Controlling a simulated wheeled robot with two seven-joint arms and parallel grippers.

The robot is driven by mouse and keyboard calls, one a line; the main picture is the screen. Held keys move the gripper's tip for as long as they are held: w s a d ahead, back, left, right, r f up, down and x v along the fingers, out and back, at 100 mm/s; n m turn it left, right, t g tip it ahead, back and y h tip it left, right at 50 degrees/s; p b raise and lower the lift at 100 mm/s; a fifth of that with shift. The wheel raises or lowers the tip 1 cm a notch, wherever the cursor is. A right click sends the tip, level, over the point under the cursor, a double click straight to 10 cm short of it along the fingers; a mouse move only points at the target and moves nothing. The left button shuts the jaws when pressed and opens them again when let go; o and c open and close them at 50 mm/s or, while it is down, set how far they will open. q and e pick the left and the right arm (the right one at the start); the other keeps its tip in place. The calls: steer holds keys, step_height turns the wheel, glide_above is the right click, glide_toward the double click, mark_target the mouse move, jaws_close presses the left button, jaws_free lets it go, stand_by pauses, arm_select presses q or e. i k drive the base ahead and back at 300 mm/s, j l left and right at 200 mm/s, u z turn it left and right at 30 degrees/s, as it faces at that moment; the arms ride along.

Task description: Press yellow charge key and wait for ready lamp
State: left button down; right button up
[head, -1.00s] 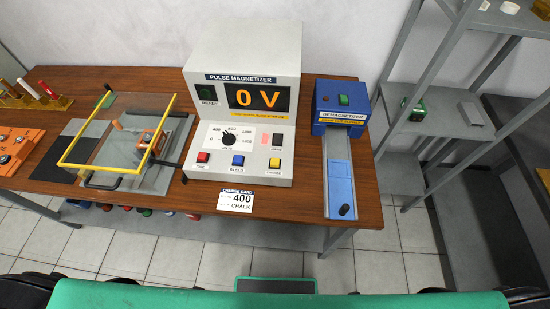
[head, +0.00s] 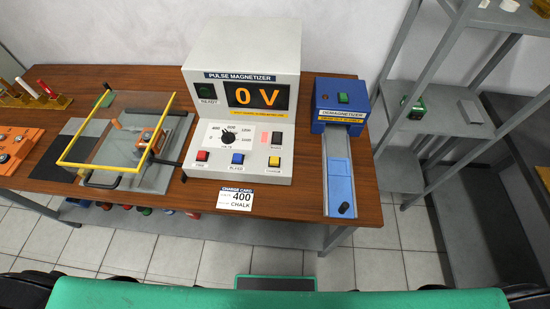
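The pulse magnetizer (head: 206,142) stands on the wooden table, and its orange display (head: 256,96) reads 0 V. The yellow charge key (head: 274,162) is at the right of the lower panel, with a red key (head: 202,156) and a blue key (head: 237,159) to its left. The ready lamp (head: 205,91) at the upper left of the front is dark green and looks unlit. A dial (head: 228,141) sits above the keys. A charge card (head: 236,199) reading 400 and CHALK lies at the table's front edge. Neither gripper is in view.
A blue demagnetizer (head: 341,100) with a long track stands to the right. A yellow-framed clear guard (head: 78,148) over a fixture stands to the left. Grey shelving (head: 440,115) stands right of the table.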

mark_target(274, 160)
steer(key=k+l, duration=0.1)
steer(key=l, duration=0.35)
steer(key=k+l+z, duration=0.1)
steer(key=l, duration=0.4)
steer(key=k+l, duration=0.1)
steer(key=l, duration=0.4)
steer(key=k+l, duration=0.1)
steer(key=l, duration=0.35)
steer(key=k+z, duration=0.05)
